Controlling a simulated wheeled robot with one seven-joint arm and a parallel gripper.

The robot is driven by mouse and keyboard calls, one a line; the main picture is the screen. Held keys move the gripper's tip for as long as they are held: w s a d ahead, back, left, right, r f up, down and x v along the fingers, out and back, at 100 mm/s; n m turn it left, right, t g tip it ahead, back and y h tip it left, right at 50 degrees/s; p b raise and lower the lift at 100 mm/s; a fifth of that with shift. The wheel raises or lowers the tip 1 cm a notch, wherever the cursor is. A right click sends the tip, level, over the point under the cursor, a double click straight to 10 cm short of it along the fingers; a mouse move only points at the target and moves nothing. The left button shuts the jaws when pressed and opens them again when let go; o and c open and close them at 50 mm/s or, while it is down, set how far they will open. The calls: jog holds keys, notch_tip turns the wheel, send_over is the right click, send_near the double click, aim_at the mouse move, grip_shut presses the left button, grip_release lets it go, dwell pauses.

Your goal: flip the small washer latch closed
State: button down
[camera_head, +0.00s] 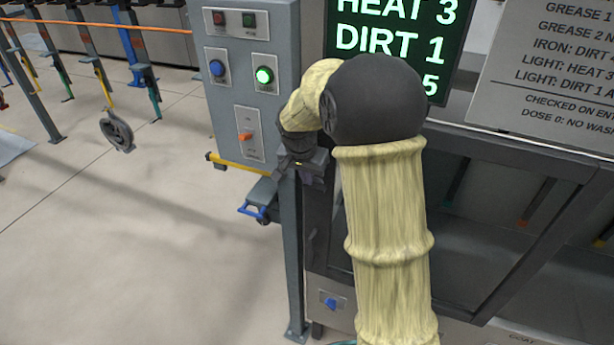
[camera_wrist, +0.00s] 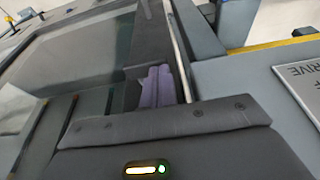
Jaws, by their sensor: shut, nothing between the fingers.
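The washer (camera_head: 470,215) is a dark-framed cabinet with a large window, on the right in the head view. Its window (camera_wrist: 75,45) also shows at the upper left in the wrist view. My gripper (camera_head: 312,179) is at the washer's left front edge, beside the grey post. In the wrist view its two purple-grey fingers (camera_wrist: 158,72) are together with nothing between them, in front of the dark frame beside the window. I cannot make out the small latch clearly. It may be hidden behind my fingers or arm.
A grey control box (camera_head: 250,80) with a lit green button and an orange switch stands left of the washer on a post (camera_head: 290,260). A yellow rail (camera_head: 235,166) and a blue-handled item (camera_head: 258,203) are close by.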

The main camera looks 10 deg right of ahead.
jog(key=shift+w+a+f+b, duration=0.25)
jog(key=shift+a+f+b, duration=0.15)
jog(key=shift+b, duration=0.6)
jog(key=shift+w+a+f+b, duration=0.2)
jog(key=shift+a+f+b, duration=0.05)
jog(key=shift+b, duration=0.5)
jog(key=shift+w+a, duration=0.1)
dwell(0.3)
jog(key=b+v, duration=0.4)
jog(key=v, duration=1.3)
jog(key=shift+r, duration=0.25)
jog(key=s+d+f+n+b, duration=0.1)
jog(key=s+f+n, duration=0.1)
jog(key=s+f, duration=0.4)
jog(key=s+d+f+n+y, duration=0.1)
jog(key=s+f, duration=0.5)
jog(key=f, duration=0.7)
jog(key=s+d+f+n+y+b, duration=0.1)
jog(key=s+f+n, duration=0.3)
jog(key=s+f, duration=0.3)
notch_tip(320, 180, down, 2)
jog(key=shift+d+f+b, duration=0.2)
jog(key=shift+d+b, duration=0.1)
jog(key=shift+b, duration=0.05)
